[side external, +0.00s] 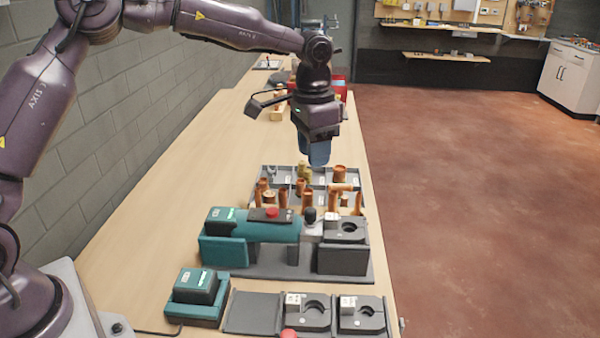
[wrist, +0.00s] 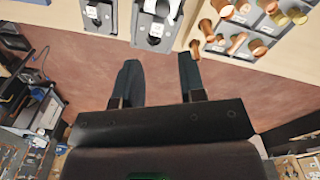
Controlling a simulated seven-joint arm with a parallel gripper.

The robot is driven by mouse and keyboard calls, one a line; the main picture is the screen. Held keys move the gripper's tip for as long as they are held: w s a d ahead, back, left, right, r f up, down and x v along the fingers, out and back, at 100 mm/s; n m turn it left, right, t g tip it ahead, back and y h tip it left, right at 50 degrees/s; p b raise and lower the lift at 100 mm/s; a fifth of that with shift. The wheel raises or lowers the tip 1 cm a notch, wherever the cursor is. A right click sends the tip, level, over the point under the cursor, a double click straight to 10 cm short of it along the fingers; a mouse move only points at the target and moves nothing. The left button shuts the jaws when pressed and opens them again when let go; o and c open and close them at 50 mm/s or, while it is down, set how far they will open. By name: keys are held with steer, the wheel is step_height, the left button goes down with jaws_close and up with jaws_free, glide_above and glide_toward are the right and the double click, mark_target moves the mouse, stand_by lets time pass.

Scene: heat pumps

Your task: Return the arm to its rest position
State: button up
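My gripper (side external: 318,153) hangs above the workbench in the side external view, fingers pointing down, over the far end of a tray of copper fittings. In the wrist view my gripper (wrist: 159,75) has its two dark fingers well apart, with only reddish floor showing between them. It is open and holds nothing. My arm reaches out from the lower left, bent over the bench.
The fittings tray (side external: 252,190) holds several upright copper pieces. Nearer are a teal press tool (side external: 265,229) on a grey stand, a teal charger (side external: 198,291) and grey press jaws (side external: 362,316). A grey block wall (side external: 130,110) borders the bench's left. Bare bench (side external: 185,190) lies left of the tray.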

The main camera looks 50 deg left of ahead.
steer(key=s+a+r+n+t, duration=0.1)
steer(key=s+r, duration=0.2)
steer(key=s, duration=0.6)
steer(key=s+a+r+n+t, duration=0.1)
steer(key=s+r+t, duration=0.1)
steer(key=s, duration=0.8)
steer(key=s+a+r+n+t, duration=0.1)
steer(key=s+r, duration=0.3)
steer(key=s, duration=0.6)
steer(key=shift+a+r+n+t, duration=0.25)
steer(key=shift+a+n+t, duration=0.1)
steer(key=shift+n+t, duration=0.3)
steer(key=shift+c, duration=0.4)
